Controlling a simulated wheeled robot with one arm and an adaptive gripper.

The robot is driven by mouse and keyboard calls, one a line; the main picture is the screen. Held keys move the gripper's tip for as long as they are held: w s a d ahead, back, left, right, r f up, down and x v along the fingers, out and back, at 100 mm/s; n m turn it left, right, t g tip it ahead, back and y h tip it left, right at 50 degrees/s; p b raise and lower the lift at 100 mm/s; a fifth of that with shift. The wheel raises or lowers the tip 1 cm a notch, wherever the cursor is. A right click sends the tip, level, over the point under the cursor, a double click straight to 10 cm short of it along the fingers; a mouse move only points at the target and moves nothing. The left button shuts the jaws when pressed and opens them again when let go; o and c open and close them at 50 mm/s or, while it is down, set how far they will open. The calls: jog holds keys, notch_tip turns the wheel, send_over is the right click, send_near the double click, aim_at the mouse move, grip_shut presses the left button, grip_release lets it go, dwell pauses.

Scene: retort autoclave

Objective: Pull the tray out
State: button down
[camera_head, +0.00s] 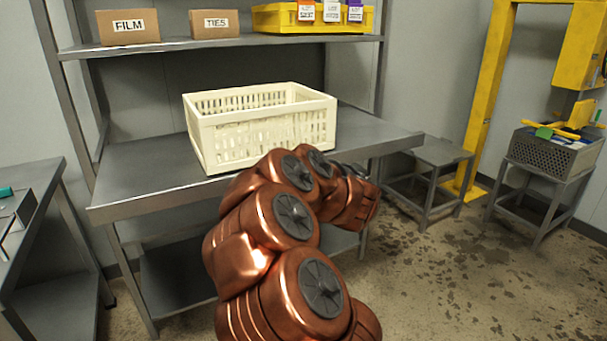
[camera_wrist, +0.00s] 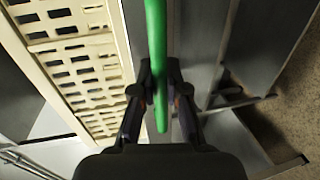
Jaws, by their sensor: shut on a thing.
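My gripper (camera_wrist: 159,80) is shut on a long green bar (camera_wrist: 157,30) in the wrist view. The bar runs from the top edge down between the two dark fingers, and its lower end shows below the fingertips. What the bar belongs to is out of frame. In the head view my copper arm hides the gripper and the bar. A cream slotted crate (camera_head: 265,138) stands on the steel table (camera_head: 150,180); in the wrist view its slotted wall (camera_wrist: 75,65) is left of my gripper, apart from it. I cannot tell which thing is the tray.
A shelf above the table holds a FILM box (camera_head: 128,27), a TIES box (camera_head: 214,24) and a yellow bin (camera_head: 313,20). A low grey stand (camera_head: 440,152) and a stand with a grey basket (camera_head: 556,153) are at right. Floor is clear at the front right.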

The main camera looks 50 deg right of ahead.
jog(key=shift+d, duration=0.1)
jog(key=c, duration=1.2)
grip_release()
jog(key=v, duration=1.2)
